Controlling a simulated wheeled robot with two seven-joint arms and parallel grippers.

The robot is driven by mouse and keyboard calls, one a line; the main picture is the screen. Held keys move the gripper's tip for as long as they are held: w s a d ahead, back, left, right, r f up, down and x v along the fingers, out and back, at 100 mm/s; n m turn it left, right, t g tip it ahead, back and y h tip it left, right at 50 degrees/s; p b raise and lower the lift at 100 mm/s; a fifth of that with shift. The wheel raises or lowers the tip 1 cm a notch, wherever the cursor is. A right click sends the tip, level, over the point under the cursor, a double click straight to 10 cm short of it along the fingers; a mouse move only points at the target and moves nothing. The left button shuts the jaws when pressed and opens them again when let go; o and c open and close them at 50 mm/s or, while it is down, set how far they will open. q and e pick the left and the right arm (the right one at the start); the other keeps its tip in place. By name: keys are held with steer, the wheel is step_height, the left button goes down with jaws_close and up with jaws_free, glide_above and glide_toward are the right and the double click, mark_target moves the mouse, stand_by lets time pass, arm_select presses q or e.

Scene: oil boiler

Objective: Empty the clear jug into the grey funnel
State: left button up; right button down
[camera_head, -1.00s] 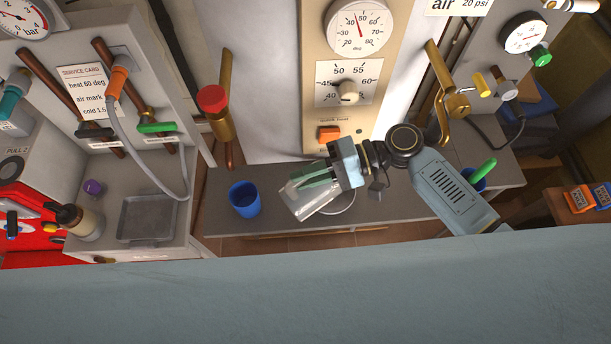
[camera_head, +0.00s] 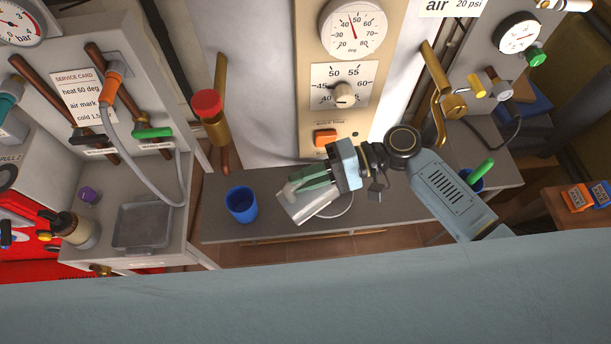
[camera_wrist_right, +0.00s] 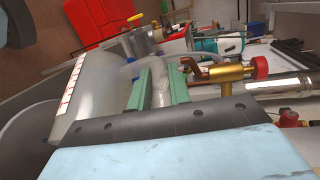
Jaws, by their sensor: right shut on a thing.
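The clear jug (camera_head: 303,206) is held tilted above the grey bench in the head view. My right gripper (camera_head: 306,184) has its green fingers shut on the jug's handle. In the right wrist view the clear jug (camera_wrist_right: 97,88) lies left of the fingers, with a strip of red marks on its side. The fingers (camera_wrist_right: 158,88) show there around the handle. A pale curved rim shows just behind the jug in the head view, mostly hidden; I cannot tell whether it is the grey funnel. I cannot make out any liquid in the jug. My left gripper is not in view.
A blue cup (camera_head: 241,204) stands on the bench left of the jug. A red-capped brass valve (camera_head: 210,112) rises behind it. A panel with dials (camera_head: 343,85) stands behind the gripper. A grey tray (camera_head: 142,226) sits on the left cabinet. Another blue cup (camera_head: 470,180) stands to the right.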

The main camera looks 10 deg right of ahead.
stand_by(0.7)
steer(key=shift+w+d+y+b, duration=0.3)
steer(key=shift+d+b, duration=0.1)
steer(key=shift+b, duration=0.35)
stand_by(0.8)
steer(key=shift+w+d+y+b, duration=0.15)
steer(key=shift+d+y+b, duration=0.25)
steer(key=shift+b, duration=0.35)
stand_by(0.6)
